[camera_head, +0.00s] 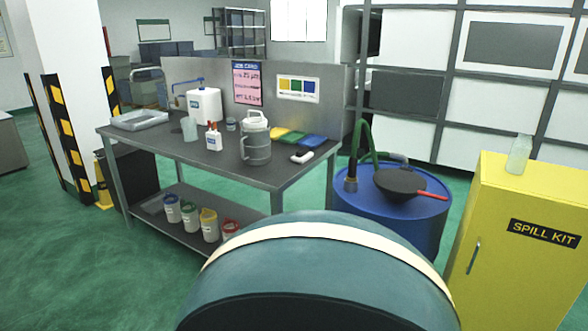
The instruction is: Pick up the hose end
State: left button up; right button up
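A green hose (365,130) arches above the blue drum (428,232), which stands on the floor right of the workbench. One end of the hose meets a grey upright fitting (351,184) at the left of the drum top. The other side of the arch comes down toward the back of the drum top, near a grey piece; I cannot tell exactly where the hose ends. A dark round funnel or lid (400,182) with a red handle (432,196) covers much of the drum top. Neither of my grippers shows in the head view.
The steel workbench (288,178) carries a lidded grey jug (256,140), bottles, coloured cloths and a white-handled item. A yellow spill kit cabinet (505,225) with a bottle (519,154) on top stands right of the drum. The lower middle of the view is blocked. Green floor is clear at left.

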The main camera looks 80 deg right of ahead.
aim_at(351, 176)
jog(key=z, duration=3.05)
jog(key=i+l, duration=0.1)
jog(key=i+l+u, duration=0.5)
jog(key=l, duration=0.2)
jog(key=u, duration=4.8)
jog(key=z, duration=0.2)
jog(key=k+l, duration=0.05)
